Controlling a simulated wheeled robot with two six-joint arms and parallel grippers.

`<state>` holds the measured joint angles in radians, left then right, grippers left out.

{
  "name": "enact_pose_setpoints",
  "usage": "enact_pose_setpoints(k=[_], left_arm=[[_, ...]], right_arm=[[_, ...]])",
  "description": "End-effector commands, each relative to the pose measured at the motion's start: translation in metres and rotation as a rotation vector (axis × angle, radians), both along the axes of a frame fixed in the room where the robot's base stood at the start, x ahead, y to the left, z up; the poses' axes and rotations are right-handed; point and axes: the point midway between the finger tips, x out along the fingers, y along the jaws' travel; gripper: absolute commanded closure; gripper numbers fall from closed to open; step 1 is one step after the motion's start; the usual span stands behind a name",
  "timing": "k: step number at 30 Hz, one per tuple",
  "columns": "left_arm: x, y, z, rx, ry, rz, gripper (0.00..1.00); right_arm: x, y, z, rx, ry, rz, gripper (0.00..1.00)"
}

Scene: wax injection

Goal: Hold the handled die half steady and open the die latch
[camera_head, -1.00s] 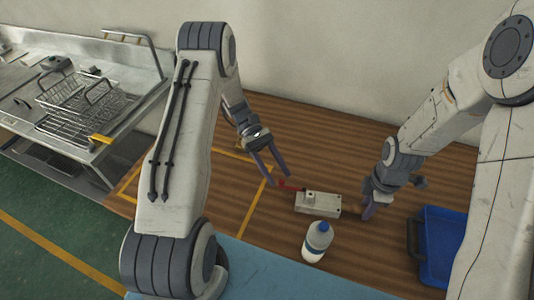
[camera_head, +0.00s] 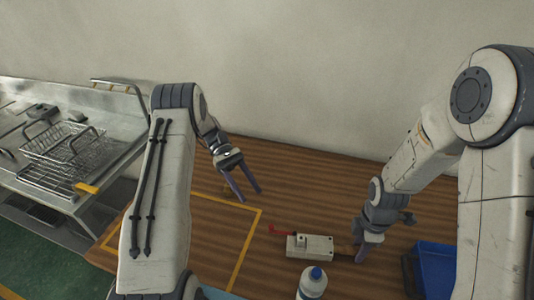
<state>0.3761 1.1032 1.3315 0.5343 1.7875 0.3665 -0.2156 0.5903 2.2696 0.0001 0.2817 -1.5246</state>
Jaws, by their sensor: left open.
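The die (camera_head: 302,247) is a pale block lying on the brown wooden table. A red latch (camera_head: 280,231) sticks out at its upper left. A dark handle (camera_head: 343,258) shows at its right end. My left gripper (camera_head: 251,195) is open and empty, above and to the left of the latch and apart from it. My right gripper (camera_head: 361,255) points down at the handle end. Its fingers overlap in this view and partly hide the handle, so I cannot tell how firmly they close on it.
A white bottle with a blue cap (camera_head: 314,284) stands in front of the die. A blue bin (camera_head: 435,262) is at the right. Yellow lines (camera_head: 246,240) mark the table at the left. A metal bench with wire baskets (camera_head: 62,150) stands far left.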

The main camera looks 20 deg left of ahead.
Motion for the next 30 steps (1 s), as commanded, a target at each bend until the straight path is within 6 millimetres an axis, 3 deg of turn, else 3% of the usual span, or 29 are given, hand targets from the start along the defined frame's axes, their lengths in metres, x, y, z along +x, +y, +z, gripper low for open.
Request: enact_pose_setpoints(k=[14, 30], left_arm=[[0.0, 0.0, 0.0, 0.0, 0.0, 0.0, 0.51], [0.0, 0.0, 0.0, 0.0, 0.0, 0.0, 0.51]], right_arm=[[0.001, 0.0, 0.009, 0.001, -0.003, -0.001, 0.33], [0.001, 0.0, 0.108, 0.001, -0.005, 0.0, 0.33]])
